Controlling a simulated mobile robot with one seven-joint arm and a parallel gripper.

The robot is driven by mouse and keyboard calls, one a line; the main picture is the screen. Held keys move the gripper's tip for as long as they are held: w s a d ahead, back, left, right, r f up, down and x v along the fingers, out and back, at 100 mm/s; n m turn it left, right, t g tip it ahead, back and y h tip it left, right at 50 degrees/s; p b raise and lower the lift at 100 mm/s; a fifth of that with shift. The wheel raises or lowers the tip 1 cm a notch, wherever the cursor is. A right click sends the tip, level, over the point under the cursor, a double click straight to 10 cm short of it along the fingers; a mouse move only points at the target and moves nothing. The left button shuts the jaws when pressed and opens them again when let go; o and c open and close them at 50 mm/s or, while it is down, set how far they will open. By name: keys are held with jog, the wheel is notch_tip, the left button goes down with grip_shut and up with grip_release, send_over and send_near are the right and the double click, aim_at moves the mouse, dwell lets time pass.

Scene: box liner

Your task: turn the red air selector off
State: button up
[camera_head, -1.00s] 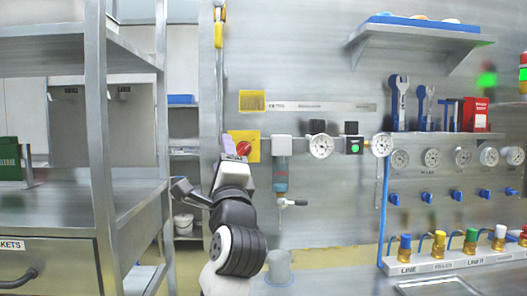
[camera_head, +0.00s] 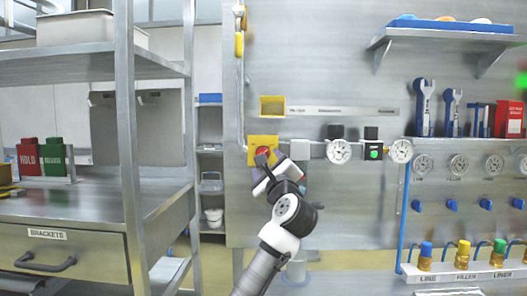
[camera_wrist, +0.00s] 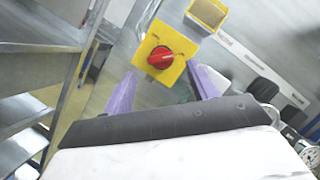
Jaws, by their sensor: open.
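The red air selector (camera_wrist: 161,57) is a round red knob with a pale line, on a square yellow plate (camera_wrist: 178,41) fixed to the metal wall panel. In the head view the red selector (camera_head: 263,152) shows just above my gripper, partly covered by it. My gripper (camera_wrist: 163,88) is open, with its two purple fingers apart and nothing between them. In the wrist view the knob lies ahead of the fingers and between them, a little beyond the tips. I see no contact with it.
A yellow box (camera_head: 272,106) sits on the panel above the plate. Gauges (camera_head: 338,151) on a pipe run to the right. A metal shelf rack (camera_head: 125,130) with a brackets drawer stands close on the left. Blue valves and coloured fittings are further right.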

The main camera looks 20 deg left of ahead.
jog(key=p+x, duration=0.1)
jog(key=x, duration=0.4)
jog(key=shift+w+a+r, duration=0.1)
jog(key=shift+w+a, duration=0.05)
jog(key=shift+w, duration=0.1)
jog(key=shift+c, duration=0.3)
jog(key=c, duration=0.9)
